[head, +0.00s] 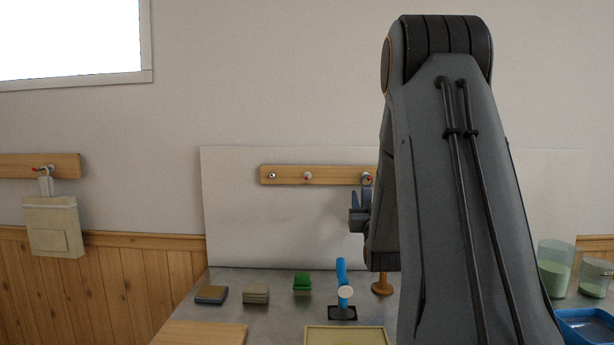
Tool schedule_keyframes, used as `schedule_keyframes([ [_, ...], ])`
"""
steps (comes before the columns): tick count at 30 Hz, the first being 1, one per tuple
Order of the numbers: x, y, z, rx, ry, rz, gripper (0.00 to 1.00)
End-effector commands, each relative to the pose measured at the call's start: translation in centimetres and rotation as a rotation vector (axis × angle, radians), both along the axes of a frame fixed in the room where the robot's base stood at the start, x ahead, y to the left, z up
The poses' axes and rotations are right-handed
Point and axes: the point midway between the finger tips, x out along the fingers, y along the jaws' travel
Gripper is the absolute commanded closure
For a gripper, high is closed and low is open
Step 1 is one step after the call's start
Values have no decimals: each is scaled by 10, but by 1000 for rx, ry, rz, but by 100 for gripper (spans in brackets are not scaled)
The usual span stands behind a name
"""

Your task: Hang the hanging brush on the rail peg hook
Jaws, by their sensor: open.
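The wooden rail (340,175) is fixed above the white back panel's middle, with three pegs showing: a left peg (272,176), a middle peg (308,176) and a right peg (367,177). The middle and right pegs have some red on them. My gripper (360,197) is open, its fingers pointing up just below the right peg. I cannot tell whether it touches the peg. Nothing is clearly seen between the fingers. I cannot make out the hanging brush for certain; my arm hides the rail's right end and much of the counter.
On the counter stand a blue upright item with a white disc (342,285), a green-topped block (302,283), small stacks (256,293) and a wooden board (200,334). Jars (555,270) and a blue tray (588,326) are at right. A pouch (52,226) hangs from another rail at left.

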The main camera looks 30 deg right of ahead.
Motion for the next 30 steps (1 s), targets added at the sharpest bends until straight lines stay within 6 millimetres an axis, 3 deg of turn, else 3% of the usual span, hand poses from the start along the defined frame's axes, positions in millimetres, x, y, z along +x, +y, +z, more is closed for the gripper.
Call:
schedule_keyframes([
  [28, 0, 0, 0, 0, 0, 0, 53],
  [30, 0, 0, 0, 0, 0, 0, 63],
])
